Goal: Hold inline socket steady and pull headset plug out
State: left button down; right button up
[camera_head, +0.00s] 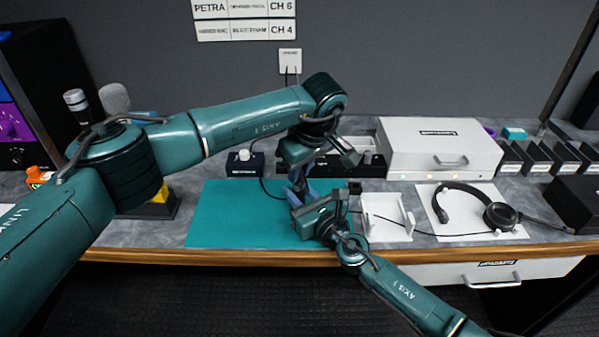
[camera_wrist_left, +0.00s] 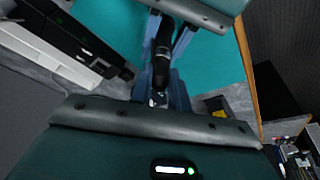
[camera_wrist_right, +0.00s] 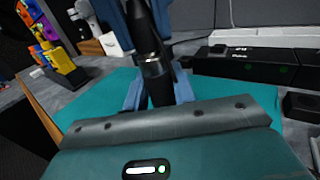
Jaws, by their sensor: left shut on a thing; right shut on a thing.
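My left gripper (camera_head: 298,178) reaches down over the teal mat and is shut on one end of a black inline connector, seemingly the socket (camera_wrist_left: 161,48). My right gripper (camera_head: 303,200) comes from the front right and is shut on the other end, seemingly the headset plug (camera_wrist_right: 160,94). In the right wrist view a silver ring shows on the dark connector body between the two grippers. The parts look in line and close together; I cannot tell whether they are fully mated. The fingers hide much of both. The headset (camera_head: 478,207) lies on a white pad at right.
The teal mat (camera_head: 225,215) lies under both grippers, near the wooden counter edge (camera_head: 220,256). A white cradle (camera_head: 388,222) stands just right of my right gripper. A white case (camera_head: 440,148) and a small black box (camera_head: 245,165) stand behind. The mat's left part is clear.

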pick_arm(q)
notch_tip(320, 180, up, 9)
jog(key=shift+r, duration=0.2)
pick_arm(e)
jog(key=shift+f, duration=0.1)
jog(key=o, duration=1.1)
jog(key=shift+s+d, duration=0.1)
